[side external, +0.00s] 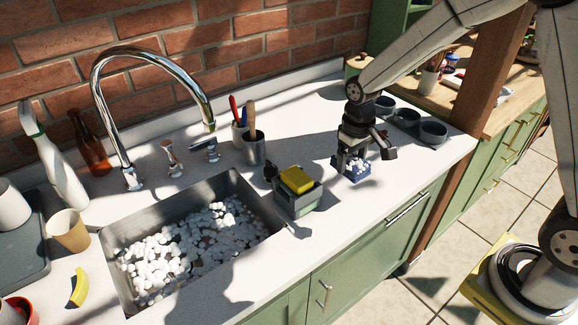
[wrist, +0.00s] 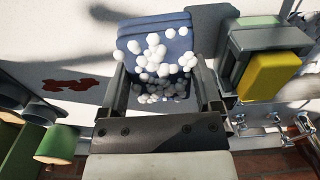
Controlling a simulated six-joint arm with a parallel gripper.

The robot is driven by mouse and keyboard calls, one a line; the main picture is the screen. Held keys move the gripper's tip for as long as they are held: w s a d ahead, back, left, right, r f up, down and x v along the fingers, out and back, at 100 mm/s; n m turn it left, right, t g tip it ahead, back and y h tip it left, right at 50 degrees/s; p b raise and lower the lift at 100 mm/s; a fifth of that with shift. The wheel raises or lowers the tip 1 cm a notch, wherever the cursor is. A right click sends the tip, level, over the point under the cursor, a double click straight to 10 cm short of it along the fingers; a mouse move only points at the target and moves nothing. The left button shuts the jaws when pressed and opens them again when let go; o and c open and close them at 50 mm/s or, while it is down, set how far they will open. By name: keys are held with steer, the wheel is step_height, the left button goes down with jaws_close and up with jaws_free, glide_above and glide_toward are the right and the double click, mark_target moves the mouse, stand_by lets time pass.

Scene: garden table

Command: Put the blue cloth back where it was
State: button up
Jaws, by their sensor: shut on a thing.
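The blue cloth (side external: 351,173) is at my gripper (side external: 356,156) over the counter, right of the sponge caddy in the side view. In the wrist view, the cloth (wrist: 181,24) lies between and beyond the two fingers of my gripper (wrist: 163,92), which is shut on it. White foam-like balls cover much of the cloth. I cannot tell whether its underside touches the counter.
A grey caddy (side external: 298,205) with a yellow sponge (side external: 297,180) stands by the sink (side external: 112,255), which holds many white balls. Grey bowls (side external: 433,132) stand behind my gripper. A red-brown stain (wrist: 72,84) marks the counter. Utensil cups (side external: 254,150) stand near the wall.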

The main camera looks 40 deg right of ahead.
steer(key=shift+s+a, duration=0.1)
steer(key=shift+s, duration=0.5)
